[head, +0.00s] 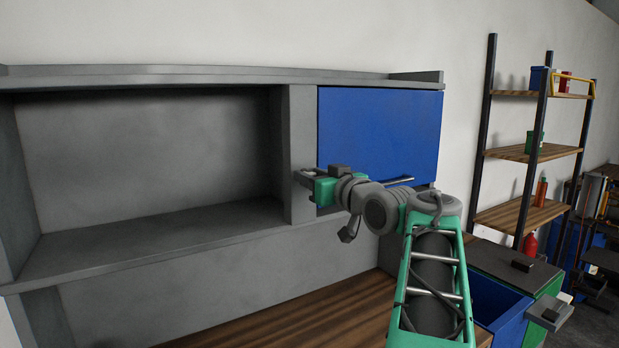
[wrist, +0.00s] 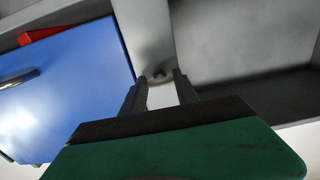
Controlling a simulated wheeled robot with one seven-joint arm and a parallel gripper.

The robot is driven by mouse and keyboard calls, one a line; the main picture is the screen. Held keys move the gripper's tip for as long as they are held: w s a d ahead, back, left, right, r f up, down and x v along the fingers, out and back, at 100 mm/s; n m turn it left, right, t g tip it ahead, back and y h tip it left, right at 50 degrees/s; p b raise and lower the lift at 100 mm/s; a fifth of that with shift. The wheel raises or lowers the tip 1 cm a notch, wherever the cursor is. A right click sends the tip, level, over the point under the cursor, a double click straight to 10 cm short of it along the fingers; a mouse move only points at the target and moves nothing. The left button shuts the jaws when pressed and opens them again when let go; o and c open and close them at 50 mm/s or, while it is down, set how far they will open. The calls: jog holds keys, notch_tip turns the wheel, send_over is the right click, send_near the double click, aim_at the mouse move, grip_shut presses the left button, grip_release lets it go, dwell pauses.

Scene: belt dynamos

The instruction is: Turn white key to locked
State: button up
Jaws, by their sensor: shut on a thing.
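My gripper (head: 304,176) is up against the grey upright post (head: 302,130) between the open shelf bay and the blue cabinet door (head: 380,130). In the wrist view its two dark fingers (wrist: 160,80) stand on either side of a small greyish-white thing (wrist: 159,74) on the post, which appears to be the white key. The gripper is shut on it. The key is small and partly hidden by the fingers, so its turned angle is hard to tell. In the head view my gripper hides the key.
The blue door has a metal bar handle (head: 398,181) just right of my wrist; it also shows in the wrist view (wrist: 18,79). An empty grey shelf bay (head: 150,240) lies left. A wooden worktop (head: 290,320) is below. Shelving (head: 530,152) stands at right.

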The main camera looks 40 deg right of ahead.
grip_shut()
jog(key=shift+a, duration=0.1)
jog(key=shift+f+b, duration=0.15)
jog(key=shift+b, duration=0.35)
jog(key=n+b, duration=1.5)
jog(key=n, duration=0.3)
dwell(0.4)
jog(key=o, duration=0.8)
grip_release()
jog(key=shift+c, duration=0.2)
